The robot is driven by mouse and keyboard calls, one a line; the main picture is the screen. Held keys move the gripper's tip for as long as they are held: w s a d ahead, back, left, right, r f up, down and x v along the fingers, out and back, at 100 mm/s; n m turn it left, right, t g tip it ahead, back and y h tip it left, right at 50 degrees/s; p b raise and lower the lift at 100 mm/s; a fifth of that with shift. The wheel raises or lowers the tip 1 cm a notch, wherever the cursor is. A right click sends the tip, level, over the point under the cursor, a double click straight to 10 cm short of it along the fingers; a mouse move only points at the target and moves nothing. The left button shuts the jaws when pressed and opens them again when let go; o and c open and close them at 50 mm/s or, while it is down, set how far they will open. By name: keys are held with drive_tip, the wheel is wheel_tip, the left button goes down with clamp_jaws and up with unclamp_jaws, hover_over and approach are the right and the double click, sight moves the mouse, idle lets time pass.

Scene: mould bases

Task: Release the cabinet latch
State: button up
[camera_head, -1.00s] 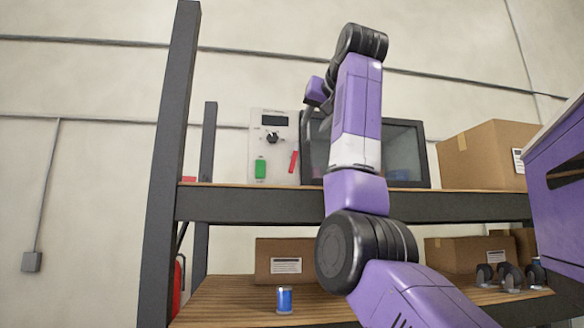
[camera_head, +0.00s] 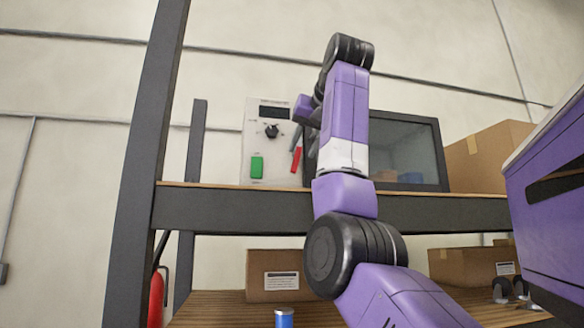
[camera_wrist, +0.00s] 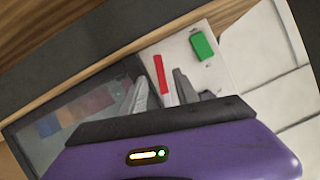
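The cabinet (camera_head: 437,150) has a dark glass door and stands on the upper shelf. A pale control panel (camera_head: 250,138) at its left carries a dark display, a black knob, a green button (camera_head: 257,167) and a red bar (camera_head: 296,160), perhaps the latch. My gripper (camera_wrist: 160,86) is open in the wrist view. The red bar (camera_wrist: 160,72) shows between its two grey fingers, with the green button (camera_wrist: 202,45) to the right. I cannot tell whether the fingers touch the bar. In the head view, my arm hides part of the cabinet and most of the gripper.
The shelf's dark upright (camera_head: 140,170) stands left of the panel. A cardboard box (camera_head: 483,157) sits right of the cabinet. The lower shelf holds another box (camera_head: 272,265) and a blue can (camera_head: 284,318).

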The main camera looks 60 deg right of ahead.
sight(296, 162)
drive_tip(key=p+x, duration=0.1)
drive_tip(key=x, duration=0.6)
drive_tip(key=shift+w+d+f, duration=0.1)
clamp_jaws()
